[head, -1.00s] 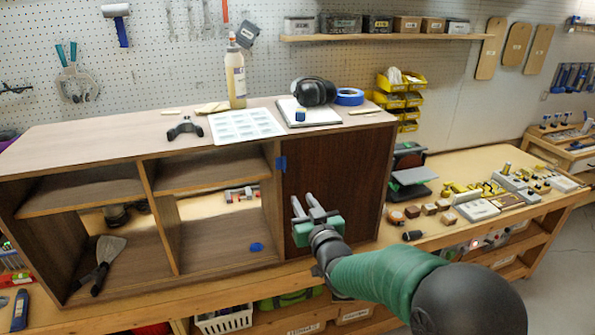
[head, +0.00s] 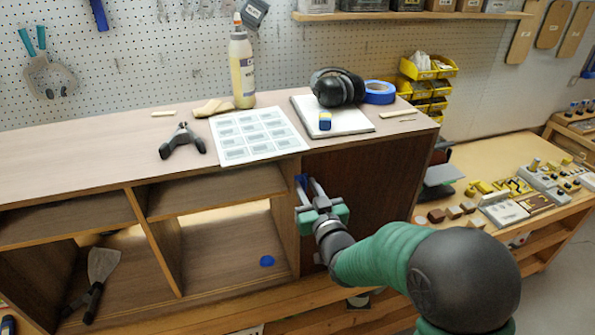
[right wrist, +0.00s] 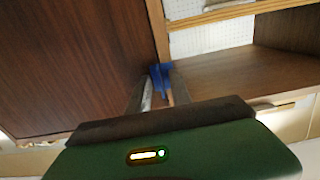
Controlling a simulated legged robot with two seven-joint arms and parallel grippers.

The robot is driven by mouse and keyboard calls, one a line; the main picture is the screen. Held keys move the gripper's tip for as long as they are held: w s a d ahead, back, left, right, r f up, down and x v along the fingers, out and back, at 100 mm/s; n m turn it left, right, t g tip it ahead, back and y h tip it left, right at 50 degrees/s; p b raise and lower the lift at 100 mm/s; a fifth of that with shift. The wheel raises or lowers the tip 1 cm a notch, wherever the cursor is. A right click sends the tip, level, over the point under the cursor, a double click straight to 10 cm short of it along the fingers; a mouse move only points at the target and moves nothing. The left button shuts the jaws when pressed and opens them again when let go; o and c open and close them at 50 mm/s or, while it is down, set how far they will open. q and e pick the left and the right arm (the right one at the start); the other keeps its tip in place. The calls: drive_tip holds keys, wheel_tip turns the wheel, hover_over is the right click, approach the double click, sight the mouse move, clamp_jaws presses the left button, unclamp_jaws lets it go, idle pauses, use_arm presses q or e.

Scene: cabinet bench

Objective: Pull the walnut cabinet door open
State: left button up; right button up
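The walnut cabinet door (head: 372,190) is the dark panel closing the right bay of the cabinet (head: 100,160). A blue tab (head: 301,182) sits at the door's left edge. In the right wrist view the tab (right wrist: 160,78) shows between the two fingertips of my right gripper (right wrist: 161,86). In the head view my right gripper (head: 310,188) is at the door's left edge and partly covers the tab. Its fingers are apart, and I cannot tell whether they touch the tab. The door looks shut. My left gripper is not in view.
A glue bottle (head: 242,70), a label sheet (head: 258,133), ear muffs (head: 337,87) and blue tape (head: 379,92) stand on the cabinet top. The left bays are open, with a scraper (head: 98,275) and a blue cap (head: 267,261). Small blocks (head: 452,211) lie on the bench at right.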

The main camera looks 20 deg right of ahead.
drive_tip(key=shift+s+r, duration=0.1)
drive_tip(key=shift+r, duration=0.1)
clamp_jaws()
idle(1.4)
